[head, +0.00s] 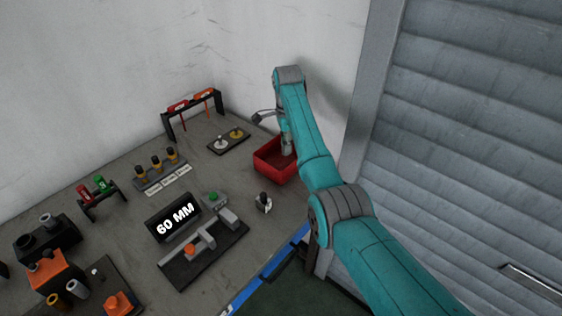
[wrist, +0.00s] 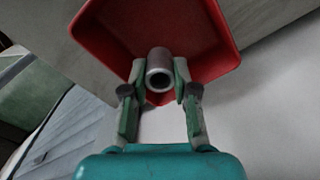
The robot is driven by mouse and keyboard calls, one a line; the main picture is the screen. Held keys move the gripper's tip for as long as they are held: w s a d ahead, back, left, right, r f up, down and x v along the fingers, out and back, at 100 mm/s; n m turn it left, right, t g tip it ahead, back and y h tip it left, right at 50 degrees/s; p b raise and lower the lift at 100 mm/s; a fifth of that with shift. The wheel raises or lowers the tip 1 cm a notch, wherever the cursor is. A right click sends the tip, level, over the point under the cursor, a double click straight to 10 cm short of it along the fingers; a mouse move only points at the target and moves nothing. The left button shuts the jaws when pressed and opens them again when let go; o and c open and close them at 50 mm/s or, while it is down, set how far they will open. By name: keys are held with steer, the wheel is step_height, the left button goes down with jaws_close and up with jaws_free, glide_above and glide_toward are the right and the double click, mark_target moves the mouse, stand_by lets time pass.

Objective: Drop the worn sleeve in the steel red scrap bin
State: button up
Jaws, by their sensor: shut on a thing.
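The worn sleeve (wrist: 160,72) is a short grey metal tube. In the wrist view my gripper (wrist: 160,82) is shut on it, one finger on each side, with the tube's open end facing the camera. The red scrap bin (wrist: 222,28) lies behind the sleeve in that view, and the sleeve overlaps its inside and near wall. In the head view the red bin (head: 267,172) stands at the right back of the bench, with my gripper (head: 287,150) at it. My arm hides part of the bin, and I cannot make out the sleeve there.
A small plate with two knobbed parts (head: 229,142) lies left of the bin. A black rack with red and orange tools (head: 192,112) stands behind it. A small dark-topped part (head: 263,202) stands in front of the bin.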

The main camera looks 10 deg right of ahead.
steer(key=o, duration=0.9)
step_height(320, 180, up, 7)
steer(key=shift+r, duration=0.2)
stand_by(0.3)
